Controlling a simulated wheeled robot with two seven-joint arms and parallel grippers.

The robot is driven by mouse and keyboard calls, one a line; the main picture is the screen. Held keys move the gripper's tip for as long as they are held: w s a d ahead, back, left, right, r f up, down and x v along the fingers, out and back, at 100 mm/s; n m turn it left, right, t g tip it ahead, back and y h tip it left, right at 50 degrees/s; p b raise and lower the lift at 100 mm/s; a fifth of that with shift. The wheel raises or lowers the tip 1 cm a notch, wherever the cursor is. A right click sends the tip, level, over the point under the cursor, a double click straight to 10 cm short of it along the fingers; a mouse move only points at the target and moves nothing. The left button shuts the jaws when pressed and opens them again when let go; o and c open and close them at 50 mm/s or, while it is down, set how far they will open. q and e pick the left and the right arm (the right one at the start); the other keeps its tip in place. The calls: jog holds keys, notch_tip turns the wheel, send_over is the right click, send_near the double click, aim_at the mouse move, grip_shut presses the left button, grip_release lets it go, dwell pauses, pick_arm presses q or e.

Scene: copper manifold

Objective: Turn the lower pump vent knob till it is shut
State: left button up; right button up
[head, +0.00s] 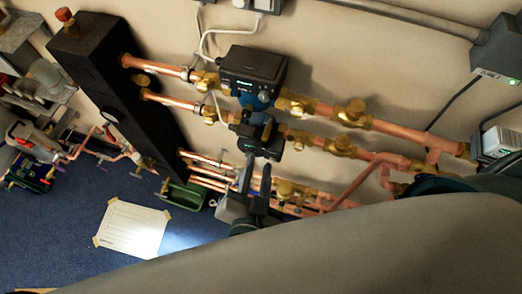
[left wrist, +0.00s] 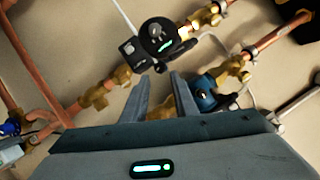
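The lower pump (head: 262,138) is a black unit on the lower copper line, below the upper pump. In the left wrist view a black pump unit (left wrist: 158,42) with a round face and a green light lies beyond my fingers; it seems to be the lower pump. I cannot tell its vent knob apart clearly in either view. My left gripper (head: 257,172) is just below the lower pump in the head view. In the left wrist view its fingers (left wrist: 162,85) stand apart with nothing held between them. My right gripper does not show.
The upper pump (head: 252,70) has a blue body and black box. Copper pipes with brass valves run along the wall. A tall black block (head: 115,90) stands left. A green box (head: 182,195) and taped white sheet (head: 132,228) lie on the blue floor (head: 60,245).

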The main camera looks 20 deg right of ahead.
aim_at(262, 147)
pick_arm(q)
jog(key=x, duration=0.5)
jog(key=shift+w+d, duration=0.15)
jog(key=shift+w, duration=0.15)
jog(key=shift+c, duration=0.6)
grip_shut()
